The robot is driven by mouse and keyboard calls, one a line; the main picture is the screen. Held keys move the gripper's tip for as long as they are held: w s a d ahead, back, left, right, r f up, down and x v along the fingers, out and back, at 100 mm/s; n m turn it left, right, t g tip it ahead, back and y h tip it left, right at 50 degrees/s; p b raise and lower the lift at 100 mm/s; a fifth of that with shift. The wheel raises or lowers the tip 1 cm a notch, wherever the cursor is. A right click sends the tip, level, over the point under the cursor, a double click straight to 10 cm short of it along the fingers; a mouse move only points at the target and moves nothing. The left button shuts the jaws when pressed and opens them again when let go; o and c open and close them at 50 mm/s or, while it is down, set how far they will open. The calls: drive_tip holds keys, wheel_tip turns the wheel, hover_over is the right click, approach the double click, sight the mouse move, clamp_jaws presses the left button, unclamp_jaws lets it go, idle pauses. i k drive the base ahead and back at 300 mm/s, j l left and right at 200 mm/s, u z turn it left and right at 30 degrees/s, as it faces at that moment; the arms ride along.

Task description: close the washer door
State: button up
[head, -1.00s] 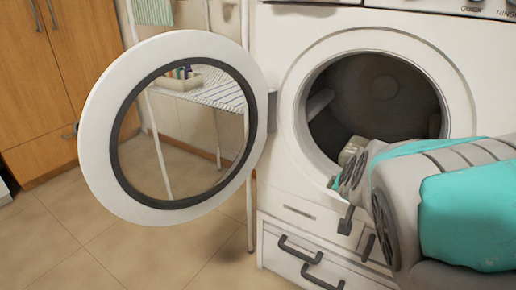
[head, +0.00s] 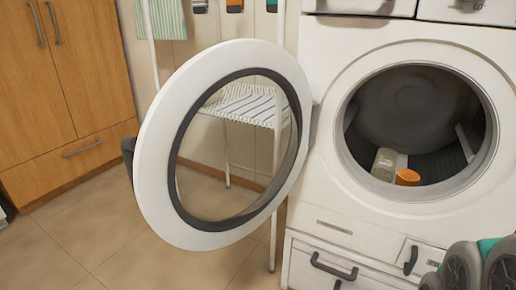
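The washer door (head: 163,150) is a white ring with a dark inner rim and clear glass. It stands wide open, swung out to the left of the washer (head: 325,190) on its left-side hinge. The round drum opening (head: 415,110) is uncovered. Inside the drum lie a pale bottle or jar (head: 384,164) and an orange-capped item (head: 408,177). Part of my grey and teal arm shows at the lower right corner, below the opening and well apart from the door. My gripper's fingers are not in view.
A white rack (head: 245,103) with a striped shelf stands behind the door, seen partly through its glass. A wooden cabinet (head: 75,95) is at the left. Drawers with dark handles (head: 333,267) sit under the washer. The tiled floor (head: 130,235) before the door is clear.

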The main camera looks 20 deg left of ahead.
sight(150, 157)
drive_tip(key=j+z, duration=0.1)
drive_tip(key=j, duration=0.3)
drive_tip(key=k+j+z, duration=0.15)
drive_tip(key=j, duration=0.25)
drive_tip(key=j+z, duration=0.1)
drive_tip(key=j, duration=0.35)
drive_tip(key=k+j+z, duration=0.15)
drive_tip(key=j, duration=0.25)
drive_tip(key=k+j+z, duration=0.1)
drive_tip(key=j, duration=0.25)
drive_tip(key=k+j+z, duration=0.1)
drive_tip(key=j, duration=0.3)
drive_tip(key=k+j+z, duration=0.15)
drive_tip(key=j, duration=0.2)
drive_tip(key=k+j+u, duration=0.1)
drive_tip(key=k, duration=0.35)
drive_tip(key=k+l+u, duration=0.1)
drive_tip(key=k+u, duration=0.25)
drive_tip(key=k, duration=0.3)
